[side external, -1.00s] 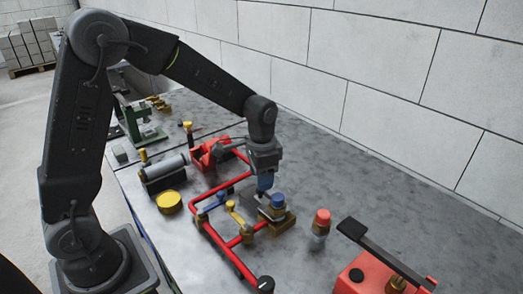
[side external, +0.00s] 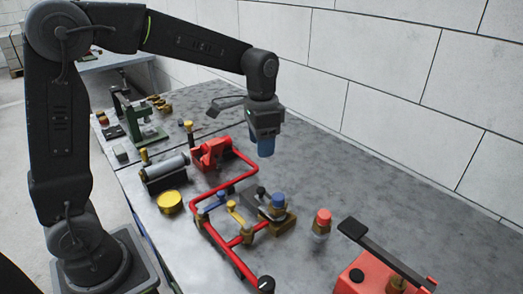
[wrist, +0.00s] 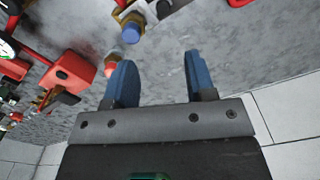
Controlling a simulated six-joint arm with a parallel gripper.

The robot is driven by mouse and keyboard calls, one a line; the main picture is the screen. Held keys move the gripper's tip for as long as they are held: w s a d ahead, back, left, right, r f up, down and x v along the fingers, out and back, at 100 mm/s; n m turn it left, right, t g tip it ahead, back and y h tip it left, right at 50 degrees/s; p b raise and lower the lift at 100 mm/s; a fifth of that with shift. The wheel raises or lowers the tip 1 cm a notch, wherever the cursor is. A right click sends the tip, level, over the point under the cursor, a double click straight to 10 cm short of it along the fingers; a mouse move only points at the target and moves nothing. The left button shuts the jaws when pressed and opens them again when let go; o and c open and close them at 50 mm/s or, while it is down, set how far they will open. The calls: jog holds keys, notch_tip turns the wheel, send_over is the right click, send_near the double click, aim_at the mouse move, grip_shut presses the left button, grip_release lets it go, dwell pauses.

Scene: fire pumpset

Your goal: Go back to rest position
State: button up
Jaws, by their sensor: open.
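My gripper (side external: 266,148) hangs above the grey table, pointing down, with nothing between its blue fingers. In the wrist view the two blue fingers of my gripper (wrist: 156,85) stand well apart, with only table surface between them. Below it in the side view is the red pipe frame (side external: 212,188) with a blue-capped fitting (side external: 278,202) on a brass base. The blue-capped fitting also shows in the wrist view (wrist: 132,33), beyond the fingers. My gripper touches none of these parts.
A red-capped fitting (side external: 323,217) stands alone on the table. A red box with a black lever (side external: 372,272) is at the front right. A grey cylinder (side external: 166,170) and yellow round part (side external: 170,202) sit left.

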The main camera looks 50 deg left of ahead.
jog(key=s+r+n+t, duration=0.2)
jog(key=s, duration=0.7)
jog(key=s+d+r+n+t, duration=0.1)
jog(key=s+r+n+t, duration=0.1)
jog(key=s, duration=0.8)
jog(key=shift+s+t, duration=0.25)
jog(key=shift+t, duration=0.55)
jog(key=shift+w+n, duration=0.15)
jog(key=shift+n, duration=0.15)
jog(key=shift+c, duration=0.2)
